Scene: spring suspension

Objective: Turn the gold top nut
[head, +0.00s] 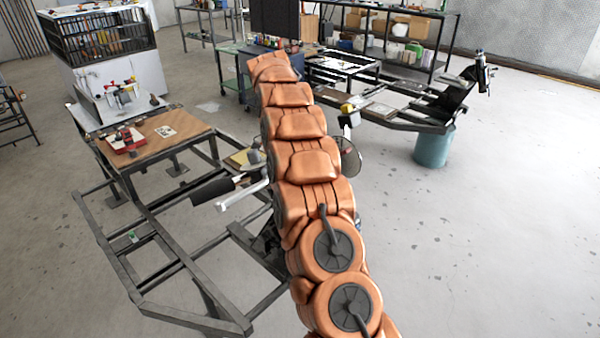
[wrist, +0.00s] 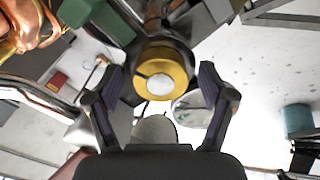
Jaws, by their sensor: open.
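The gold top nut (wrist: 178,55) is in the upper middle of the wrist view, a round gold piece with a pale silver round end (wrist: 160,85) at its centre. My gripper (wrist: 163,78) is open, with one dark finger on each side of the nut. Gaps show between both fingers and the nut, and I cannot tell the depth between them. In the head view my copper-coloured arm covers the nut and the gripper.
A dark metal frame (head: 150,308) stands left of my arm, with a brown-topped bench (head: 185,137) behind it. A teal bucket (head: 433,148) stands at the right. The floor at the right is open. A green block (wrist: 75,12) shows near the nut's upper left.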

